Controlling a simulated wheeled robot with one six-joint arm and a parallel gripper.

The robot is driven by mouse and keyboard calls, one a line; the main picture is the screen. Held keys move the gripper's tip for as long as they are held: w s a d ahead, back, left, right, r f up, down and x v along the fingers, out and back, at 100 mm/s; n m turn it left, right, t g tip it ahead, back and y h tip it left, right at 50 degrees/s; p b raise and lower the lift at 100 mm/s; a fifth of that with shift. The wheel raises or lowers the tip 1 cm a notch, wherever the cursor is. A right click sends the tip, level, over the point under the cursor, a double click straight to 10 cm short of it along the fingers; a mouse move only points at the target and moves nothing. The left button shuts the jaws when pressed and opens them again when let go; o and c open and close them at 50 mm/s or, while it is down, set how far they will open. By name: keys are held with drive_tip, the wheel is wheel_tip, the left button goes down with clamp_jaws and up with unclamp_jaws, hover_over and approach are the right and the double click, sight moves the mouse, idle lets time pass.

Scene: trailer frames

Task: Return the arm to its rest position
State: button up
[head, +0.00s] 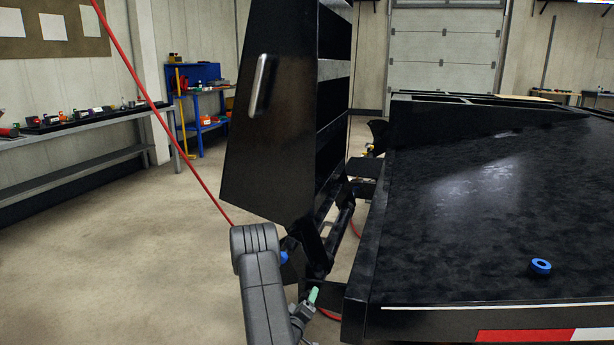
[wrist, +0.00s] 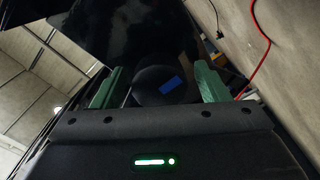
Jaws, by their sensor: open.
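My grey arm (head: 262,285) rises from the bottom of the head view, left of the black trailer frame (head: 500,190). My gripper (head: 312,299) is low beside the trailer's front left corner, with one green fingertip showing. In the wrist view my gripper (wrist: 157,88) has its two green fingers wide apart. A dark rounded part with a blue patch (wrist: 170,85) shows beyond and between the fingers; I cannot tell what it belongs to. No held object is visible.
A tall black upright panel (head: 275,130) with a handle stands just behind my arm. A blue ring (head: 540,266) lies on the trailer deck. A red hose (head: 165,125) hangs across the left. A workbench (head: 80,140) lines the left wall. The floor (head: 110,260) at left is clear.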

drive_tip(key=shift+r+m+p, duration=0.1)
drive_tip(key=shift+m+p, duration=0.25)
drive_tip(key=shift+m, duration=0.65)
drive_tip(key=shift+v, duration=0.95)
